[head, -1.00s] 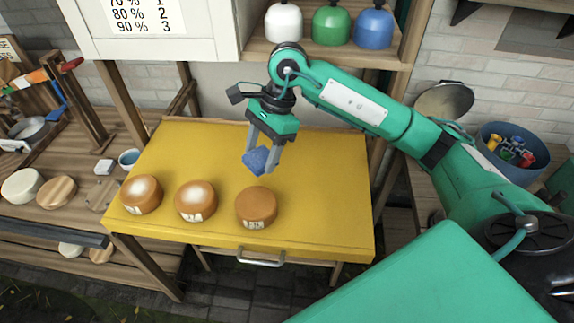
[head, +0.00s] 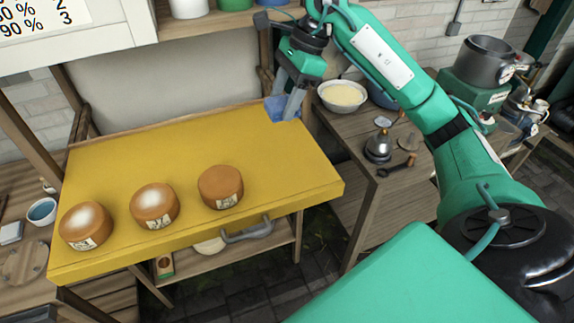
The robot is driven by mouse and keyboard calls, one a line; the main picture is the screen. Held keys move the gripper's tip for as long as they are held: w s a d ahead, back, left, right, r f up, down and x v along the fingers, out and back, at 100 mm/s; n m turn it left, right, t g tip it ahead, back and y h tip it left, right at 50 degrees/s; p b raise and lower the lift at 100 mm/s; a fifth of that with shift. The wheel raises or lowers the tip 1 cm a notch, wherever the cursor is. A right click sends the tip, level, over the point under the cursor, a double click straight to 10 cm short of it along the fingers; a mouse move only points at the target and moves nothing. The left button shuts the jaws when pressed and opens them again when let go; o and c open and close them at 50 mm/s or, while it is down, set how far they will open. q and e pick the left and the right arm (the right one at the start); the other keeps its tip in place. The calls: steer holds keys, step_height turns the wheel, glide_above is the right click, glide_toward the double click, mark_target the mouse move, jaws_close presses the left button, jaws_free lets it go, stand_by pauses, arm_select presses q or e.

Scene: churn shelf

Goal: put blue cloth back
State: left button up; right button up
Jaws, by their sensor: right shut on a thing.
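The blue cloth (head: 279,109) is bunched between the fingers of my right gripper (head: 287,108), which is shut on it. The gripper holds it over the far right part of the yellow table (head: 120,163). The cloth is partly hidden by a finger, and I cannot tell how high it is above the table. My left gripper is not in view.
Three labelled cheese wheels stand on the yellow table: a left one (head: 86,225), a middle one (head: 154,205) and a right one (head: 220,187).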

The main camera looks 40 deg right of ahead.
steer(key=p, duration=0.3)
glide_above(280, 173)
steer(key=d, duration=0.1)
steer(key=f, duration=1.3)
steer(key=shift+s+d, duration=0.15)
steer(key=shift+d, duration=0.05)
steer(key=shift+f+p, duration=0.5)
steer(key=shift+f, duration=2)
steer(key=shift+f+b, duration=0.2)
steer(key=shift+b, duration=0.1)
steer(key=o, duration=0.9)
steer(key=shift+r, duration=0.1)
